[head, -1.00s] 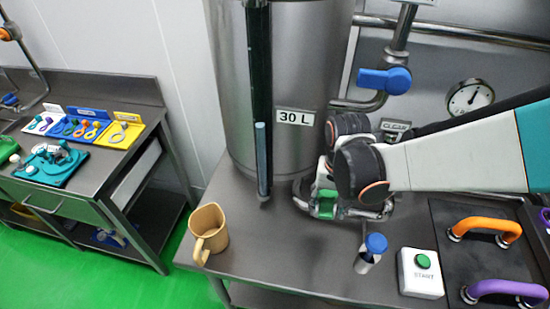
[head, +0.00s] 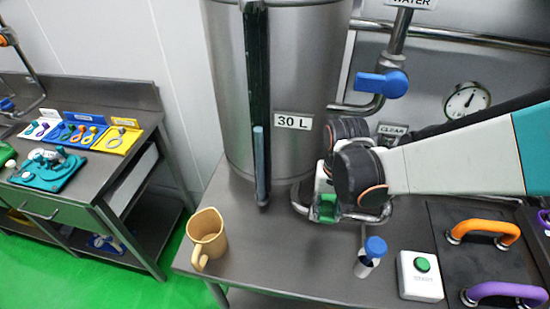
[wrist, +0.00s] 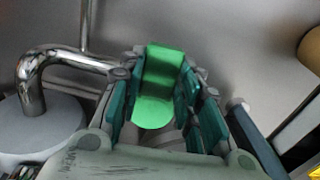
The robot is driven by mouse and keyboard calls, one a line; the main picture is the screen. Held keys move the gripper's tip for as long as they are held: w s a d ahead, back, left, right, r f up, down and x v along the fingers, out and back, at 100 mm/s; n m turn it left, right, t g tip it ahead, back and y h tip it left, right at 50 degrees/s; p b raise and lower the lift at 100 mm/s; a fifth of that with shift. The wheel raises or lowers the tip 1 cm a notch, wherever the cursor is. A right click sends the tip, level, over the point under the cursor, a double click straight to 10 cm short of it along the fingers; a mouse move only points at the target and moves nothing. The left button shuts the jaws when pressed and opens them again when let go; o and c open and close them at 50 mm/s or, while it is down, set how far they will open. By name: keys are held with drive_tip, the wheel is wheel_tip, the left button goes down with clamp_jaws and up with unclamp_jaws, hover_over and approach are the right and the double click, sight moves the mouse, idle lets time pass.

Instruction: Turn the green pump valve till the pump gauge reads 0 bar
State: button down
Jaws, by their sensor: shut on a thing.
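The green valve handle (head: 326,208) sits low at the front of the steel tank, mostly covered by my gripper (head: 324,204) in the head view. In the wrist view the green handle (wrist: 163,78) stands between the pads of my gripper (wrist: 163,105), which is shut on it from both sides. A bent chrome pipe (wrist: 52,60) runs up to the handle. A round white gauge (head: 467,100) hangs on the back wall at the right. Its thin needle points roughly up and to the right; its numbers and label are too small to read.
A blue valve (head: 382,84) is on the water pipe above my arm. Orange (head: 484,231) and purple handles (head: 505,291) are at the right.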

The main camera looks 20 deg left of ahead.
drive_tip(key=d+n, duration=0.1)
drive_tip(key=n, duration=0.1)
drive_tip(key=d+n, duration=0.1)
drive_tip(key=n, duration=0.1)
drive_tip(key=shift+w+b, duration=0.1)
drive_tip(key=shift+b, duration=0.25)
drive_tip(key=shift+w+d+n+b, duration=0.3)
drive_tip(key=shift+w+n, duration=0.75)
drive_tip(key=shift+n, duration=1.15)
drive_tip(key=shift+w+d+n+b, duration=0.15)
drive_tip(key=shift+w+d+n, duration=0.3)
drive_tip(key=shift+w+n, duration=1.15)
drive_tip(key=shift+w+d+n+b, duration=0.25)
drive_tip(key=shift+w+d+n, duration=0.15)
drive_tip(key=shift+n, duration=2.4)
drive_tip(key=shift+w, duration=0.15)
drive_tip(key=shift+a, duration=0.1)
